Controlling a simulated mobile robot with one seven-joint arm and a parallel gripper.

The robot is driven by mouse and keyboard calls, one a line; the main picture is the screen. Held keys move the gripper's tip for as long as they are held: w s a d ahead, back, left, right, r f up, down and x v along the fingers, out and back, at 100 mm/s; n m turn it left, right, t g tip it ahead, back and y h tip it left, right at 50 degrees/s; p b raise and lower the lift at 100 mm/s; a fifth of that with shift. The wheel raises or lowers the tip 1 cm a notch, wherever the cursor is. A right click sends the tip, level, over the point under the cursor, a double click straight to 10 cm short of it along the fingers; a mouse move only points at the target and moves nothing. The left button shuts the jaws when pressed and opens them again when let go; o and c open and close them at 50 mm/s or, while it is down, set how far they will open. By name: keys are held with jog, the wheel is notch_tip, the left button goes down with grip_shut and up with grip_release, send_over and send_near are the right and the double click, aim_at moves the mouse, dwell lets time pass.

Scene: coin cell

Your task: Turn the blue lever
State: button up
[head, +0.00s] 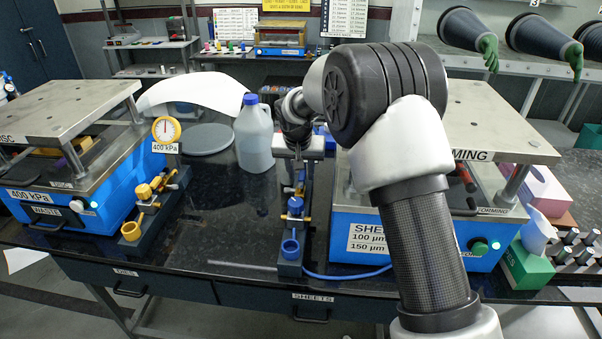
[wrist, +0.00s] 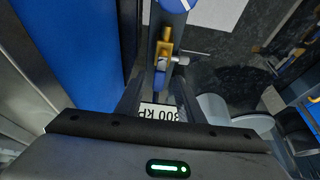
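A blue lever (wrist: 160,78) shows in the wrist view beside a yellow valve part (wrist: 165,42) and a short pale rod. It appears between the two fingertips of my gripper (wrist: 158,92), which are apart with a gap between them. I cannot tell whether a finger touches it. In the head view my gripper (head: 300,160) points down over the back part of a dark narrow stand and hides much of it.
A blue press (head: 360,215) stands close on the right of the stand, another blue press (head: 110,180) on the left. A jug (head: 254,140) with a blue cap is left of my gripper. A second stand with yellow valve parts (head: 145,192) is further left. Dark worktop (head: 225,220) between the stands is clear.

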jog(key=shift+w+f, duration=0.3)
jog(key=shift+f, duration=0.3)
grip_shut()
